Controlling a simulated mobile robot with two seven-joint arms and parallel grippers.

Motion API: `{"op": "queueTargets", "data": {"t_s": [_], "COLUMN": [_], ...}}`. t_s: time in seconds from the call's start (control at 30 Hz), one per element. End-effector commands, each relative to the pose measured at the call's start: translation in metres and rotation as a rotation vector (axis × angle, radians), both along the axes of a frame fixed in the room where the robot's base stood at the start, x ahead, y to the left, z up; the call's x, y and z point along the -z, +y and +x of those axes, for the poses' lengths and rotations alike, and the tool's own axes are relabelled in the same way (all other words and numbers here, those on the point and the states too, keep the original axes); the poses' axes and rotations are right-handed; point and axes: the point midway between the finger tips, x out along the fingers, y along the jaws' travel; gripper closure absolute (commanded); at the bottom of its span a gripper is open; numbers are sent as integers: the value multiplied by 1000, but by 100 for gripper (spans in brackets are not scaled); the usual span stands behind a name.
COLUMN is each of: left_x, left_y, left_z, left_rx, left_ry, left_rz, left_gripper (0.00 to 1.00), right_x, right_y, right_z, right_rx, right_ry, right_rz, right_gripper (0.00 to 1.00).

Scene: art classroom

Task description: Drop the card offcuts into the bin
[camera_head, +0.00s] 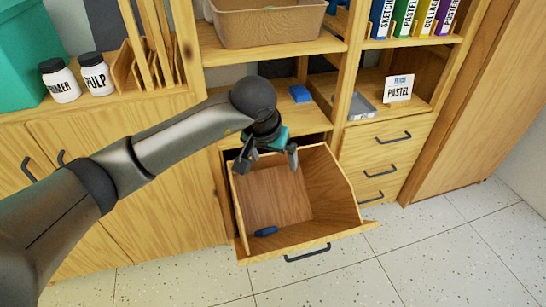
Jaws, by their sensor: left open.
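The wooden pull-out bin (326,196) hangs open at the bottom of the shelf unit, its front tilted toward me. A small dark blue piece (266,231) lies on its floor near the front; I cannot tell whether it is a card offcut. My left gripper (267,162) is above the back of the bin, fingers apart and pointing down, with nothing visible between them. A teal patch shows at its wrist; I cannot tell whether it is part of the gripper. No other likely offcuts are clear. My right gripper is out of view.
A blue block (300,93) and a grey tray (355,107) sit on the shelf above, by a PASTEL card (398,88). A tan tub (266,22) is higher up. Two white jars (97,74) stand on the left counter. The speckled floor (430,255) in front is clear.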

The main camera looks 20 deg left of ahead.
Motion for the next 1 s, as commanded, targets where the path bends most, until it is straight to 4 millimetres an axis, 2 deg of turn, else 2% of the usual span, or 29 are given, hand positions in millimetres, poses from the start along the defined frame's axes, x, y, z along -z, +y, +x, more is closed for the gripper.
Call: {"op": "queueTargets", "data": {"t_s": [0.27,0.37,1.0], "left_x": [-8,-18,-110], "left_y": [1,1,3], "left_z": [-2,-6,-44], "left_rx": [1,1,1], "left_ry": [-1,-2,-2], "left_rz": [0,0,1], "left_gripper": [0,0,0], "right_x": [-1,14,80], "right_y": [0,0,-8], "right_z": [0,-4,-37], "right_rx": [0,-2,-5], "right_ry": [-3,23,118], "right_rz": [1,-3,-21], "right_gripper": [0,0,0]}}
